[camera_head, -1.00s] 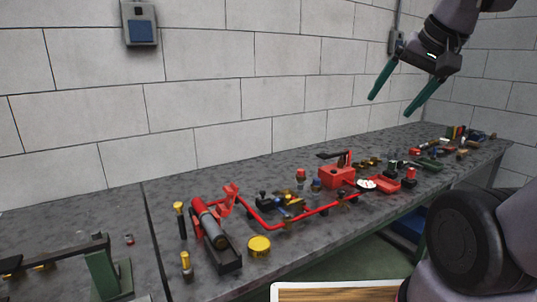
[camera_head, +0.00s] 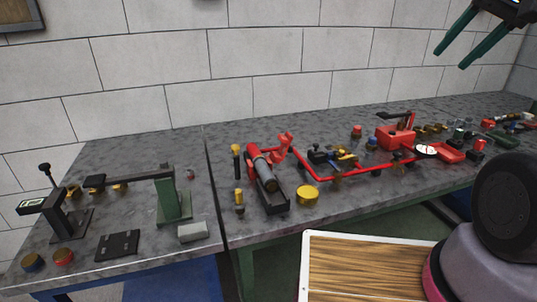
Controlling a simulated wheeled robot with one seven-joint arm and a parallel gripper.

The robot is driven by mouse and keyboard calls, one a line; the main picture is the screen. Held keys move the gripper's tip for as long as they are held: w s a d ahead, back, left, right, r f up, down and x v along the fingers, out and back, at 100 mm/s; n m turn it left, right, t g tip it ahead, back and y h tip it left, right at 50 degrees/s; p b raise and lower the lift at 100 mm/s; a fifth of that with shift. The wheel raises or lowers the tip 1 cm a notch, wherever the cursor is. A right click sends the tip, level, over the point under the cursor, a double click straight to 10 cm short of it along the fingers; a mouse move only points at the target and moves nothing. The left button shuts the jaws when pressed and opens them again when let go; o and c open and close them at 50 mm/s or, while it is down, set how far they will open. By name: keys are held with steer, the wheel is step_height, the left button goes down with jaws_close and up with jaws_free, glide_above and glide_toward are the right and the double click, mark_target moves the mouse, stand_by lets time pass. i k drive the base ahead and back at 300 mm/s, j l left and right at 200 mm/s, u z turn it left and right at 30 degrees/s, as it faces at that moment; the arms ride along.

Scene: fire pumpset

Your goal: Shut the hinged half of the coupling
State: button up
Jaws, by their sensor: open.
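The coupling seems to be the red part joined to a grey and red cylinder (camera_head: 262,170), which lies in a dark cradle (camera_head: 278,203) on the bench. A red curved piece (camera_head: 282,147), which looks like the hinged half, stands raised at its right side, swung open. The hinge itself is too small to make out. My gripper (camera_head: 450,59) is at the top right, with two green fingers spread apart and nothing between them. It is high above the bench, well right of the coupling and not touching anything.
A red pipe (camera_head: 345,175) runs right from beside the coupling. A yellow round cap (camera_head: 307,195) lies in front, and yellow-topped pieces (camera_head: 236,160) stand left. A green-posted stand (camera_head: 172,200) is on the left bench. A red box (camera_head: 396,137) stands farther right.

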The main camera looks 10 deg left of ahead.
mark_target(276, 157)
steer(key=l+u, duration=0.2)
steer(key=u, duration=0.25)
steer(key=l+u, duration=0.2)
steer(key=u, duration=0.2)
steer(key=l+u, duration=0.25)
steer(key=u, duration=0.2)
steer(key=k+l+u, duration=0.15)
steer(key=l, duration=0.3)
steer(key=k+l+u, duration=0.15)
steer(key=l, duration=0.25)
steer(key=k+l+u, duration=0.15)
steer(key=l, duration=0.25)
steer(key=k+l+u, duration=0.15)
steer(key=l, duration=0.25)
steer(key=k+l+u, duration=0.15)
steer(key=l, duration=0.35)
steer(key=l+u, duration=0.15)
steer(key=l, duration=0.3)
steer(key=k+l+u, duration=0.15)
steer(key=l, duration=0.3)
steer(key=l+u, duration=0.1)
steer(key=i+j+u, duration=0.2)
steer(key=i+j, duration=0.2)
steer(key=j, duration=0.1)
